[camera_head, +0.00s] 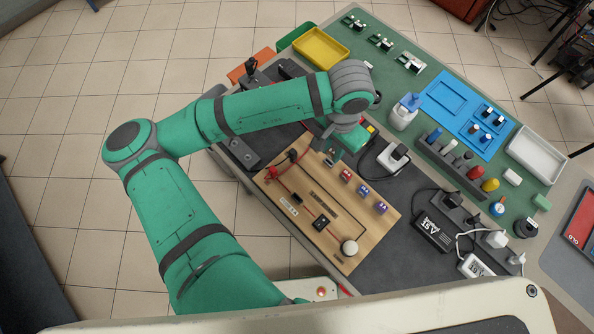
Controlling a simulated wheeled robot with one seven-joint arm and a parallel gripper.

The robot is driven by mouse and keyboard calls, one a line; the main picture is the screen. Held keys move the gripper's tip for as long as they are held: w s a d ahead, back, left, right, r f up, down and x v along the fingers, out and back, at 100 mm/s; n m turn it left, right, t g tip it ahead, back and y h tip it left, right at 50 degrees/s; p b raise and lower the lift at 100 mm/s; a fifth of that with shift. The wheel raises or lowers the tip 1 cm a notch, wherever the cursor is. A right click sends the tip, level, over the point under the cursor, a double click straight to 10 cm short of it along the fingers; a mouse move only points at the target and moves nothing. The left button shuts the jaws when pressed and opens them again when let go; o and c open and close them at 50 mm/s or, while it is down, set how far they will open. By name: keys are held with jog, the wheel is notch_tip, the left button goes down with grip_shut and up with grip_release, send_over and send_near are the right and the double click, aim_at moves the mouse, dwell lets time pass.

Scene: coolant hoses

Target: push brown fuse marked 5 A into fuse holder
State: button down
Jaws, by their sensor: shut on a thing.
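My gripper (331,154) points down at the upper edge of the wooden circuit board (373,232). The blocks carry small light markings. I cannot tell for certain which part of the board is the fuse holder. A dark strip (325,200) lies in the middle of the board, and a black switch-like part (320,223) sits below it.
A round white knob or lamp (349,247) stands at the board's lower end. Red leads and dark terminals (293,155) are at its left.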

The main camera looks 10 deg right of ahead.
jog(key=shift+r, duration=0.95)
